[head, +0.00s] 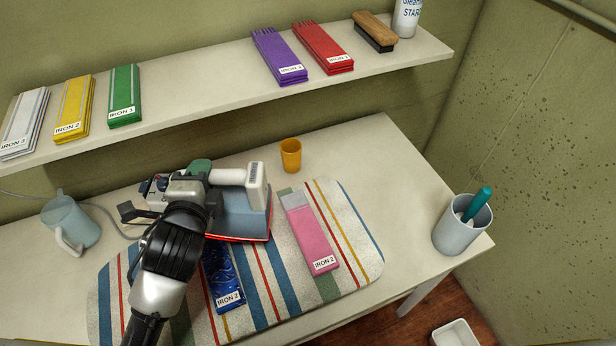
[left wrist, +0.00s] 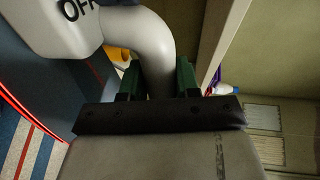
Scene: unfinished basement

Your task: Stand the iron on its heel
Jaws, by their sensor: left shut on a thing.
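The iron (head: 241,222) has a white handle, a grey-blue body and a red edge. It is over the striped ironing mat (head: 352,232), behind a blue folded cloth labelled IRON 2 (head: 228,293). My left gripper (head: 203,170) is shut on its handle. In the left wrist view the green fingers of my left gripper (left wrist: 158,82) lie on both sides of the curved white handle (left wrist: 150,40), and the word OFF shows on the iron. My arm hides part of the iron. I cannot tell whether the iron touches the mat. My right gripper is not in view.
A pink cloth (head: 311,236) lies right of the iron. An orange cup (head: 291,155) stands behind, a grey-blue jug (head: 70,224) at left, and a grey holder (head: 461,228) at right. A shelf (head: 200,94) with folded cloths runs above the table's back.

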